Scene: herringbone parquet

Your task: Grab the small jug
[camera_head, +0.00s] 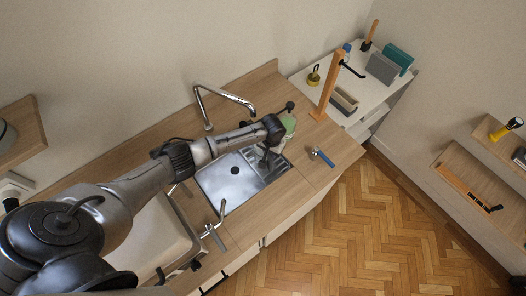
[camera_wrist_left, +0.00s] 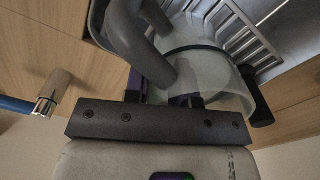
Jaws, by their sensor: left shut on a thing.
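The small jug (camera_head: 288,122) is pale green and partly see-through. In the head view it shows beside the far end of my left arm, over the counter near the sink's right side, partly hidden by the wrist. In the left wrist view the jug (camera_wrist_left: 215,75) fills the upper middle, with a thick grey handle at its left. My left gripper (camera_wrist_left: 163,92) is shut on the jug, its fingers at the handle side. The exact contact and the jug's underside are hidden. My right gripper is not in view.
A metal sink (camera_head: 232,182) with a tall tap (camera_head: 222,94) lies under my arm. A blue-handled tool (camera_head: 322,156) lies on the counter to the right. A wooden post (camera_head: 325,95) stands at the counter's far right end. Beyond is a white shelf unit holding several items.

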